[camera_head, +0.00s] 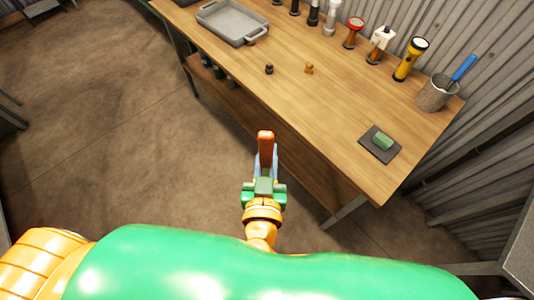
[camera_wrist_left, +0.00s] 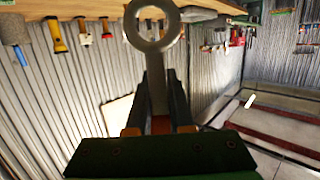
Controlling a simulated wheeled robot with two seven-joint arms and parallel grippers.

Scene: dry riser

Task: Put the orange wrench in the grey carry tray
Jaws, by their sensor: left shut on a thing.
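The orange wrench (camera_head: 265,143) is held by my left gripper (camera_head: 265,164), its orange end sticking out past the fingertips. In the left wrist view the wrench's grey metal ring end (camera_wrist_left: 153,42) rises above the fingers, with a bit of orange low between them. The left gripper (camera_wrist_left: 156,98) is shut on it. In the head view, gripper and wrench show over the floor, in front of the workbench's front edge. The grey carry tray (camera_head: 208,21) lies on the bench at the upper left, away from the gripper, and looks empty. My right gripper is not in view.
The wooden workbench (camera_head: 310,100) has two small pegs mid-top, black (camera_head: 269,69) and orange (camera_head: 309,69). Torches, including a yellow one (camera_head: 411,59), line the back. A cup (camera_head: 437,94) and a dark pad (camera_head: 368,146) with a green block (camera_head: 383,142) are at right.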

